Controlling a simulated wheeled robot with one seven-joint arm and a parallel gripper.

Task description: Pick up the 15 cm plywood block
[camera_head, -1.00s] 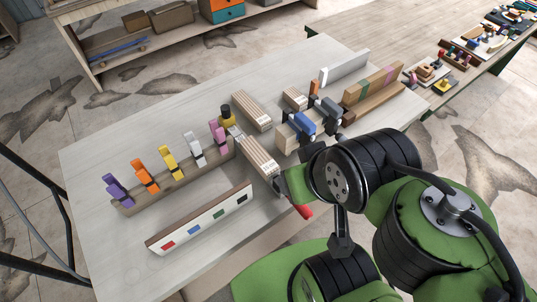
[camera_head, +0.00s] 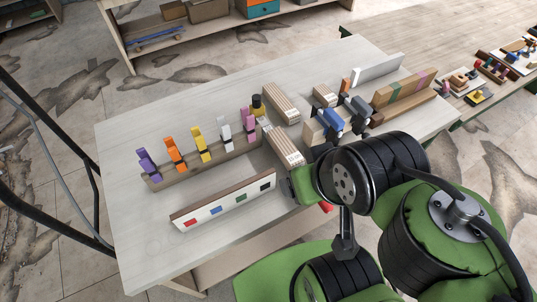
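Several layered plywood blocks with small white end labels lie on the pale table. One long block (camera_head: 281,103) is at the table's middle rear. A shorter one (camera_head: 325,96) is to its right. Another (camera_head: 284,146) lies nearer, beside the dark-edged end of my arm. The labels are too small to read, so I cannot tell which block is 15 cm. My gripper (camera_head: 290,187) is mostly hidden behind my green and black arm links; only a dark part shows, close to the near block's front end. Its fingers and any contact are not visible.
A wooden rail with coloured clamps (camera_head: 202,144) stands at left. Blue and grey clamps (camera_head: 331,118) and a striped wooden beam (camera_head: 404,88) are at right. The table's left end (camera_head: 130,190) is clear.

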